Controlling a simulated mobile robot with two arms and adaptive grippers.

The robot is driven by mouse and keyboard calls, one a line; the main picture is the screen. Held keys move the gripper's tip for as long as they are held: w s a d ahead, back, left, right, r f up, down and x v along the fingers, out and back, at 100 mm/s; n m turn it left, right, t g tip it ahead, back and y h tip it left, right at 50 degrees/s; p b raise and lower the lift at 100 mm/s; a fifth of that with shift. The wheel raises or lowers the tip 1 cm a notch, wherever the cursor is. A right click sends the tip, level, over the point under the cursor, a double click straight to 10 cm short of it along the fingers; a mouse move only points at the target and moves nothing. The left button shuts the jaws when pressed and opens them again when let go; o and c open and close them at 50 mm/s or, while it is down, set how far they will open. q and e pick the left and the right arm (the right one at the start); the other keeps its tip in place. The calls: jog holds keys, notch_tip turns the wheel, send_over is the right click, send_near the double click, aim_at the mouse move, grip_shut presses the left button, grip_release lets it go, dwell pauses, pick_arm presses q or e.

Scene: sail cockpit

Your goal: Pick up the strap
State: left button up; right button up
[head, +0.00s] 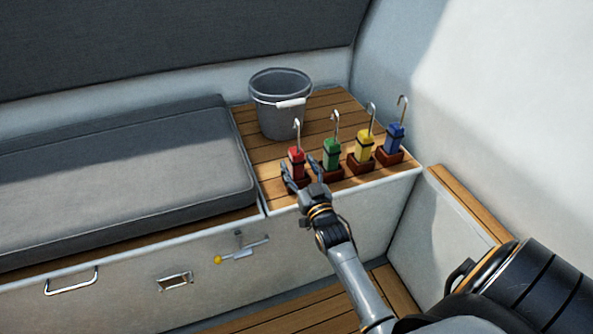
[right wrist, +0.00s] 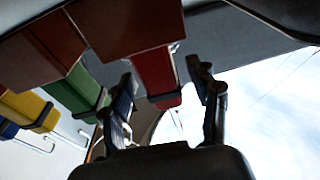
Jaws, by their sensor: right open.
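Several straps with metal hooks stand upright in brown holders on the slatted wooden top: a red strap (head: 296,160), a green strap (head: 331,152), a yellow strap (head: 364,146) and a blue strap (head: 395,138). My right gripper (head: 300,172) is open at the red strap, coming from the front. In the right wrist view, which looks inverted, the red strap (right wrist: 155,75) lies between the two open fingers of the right gripper (right wrist: 168,84), with a gap on the right side. The green strap (right wrist: 80,90) is close beside the other finger. My left gripper is not in view.
A grey bucket (head: 281,112) with a white handle grip stands behind the straps. A dark cushion (head: 120,180) lies on the bench to the left. A latch with a yellow knob (head: 238,252) is on the bench front. The white hull wall (head: 500,110) rises at right.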

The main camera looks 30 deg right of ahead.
jog(key=shift+x, duration=0.8)
grip_shut()
jog(key=shift+r, duration=0.1)
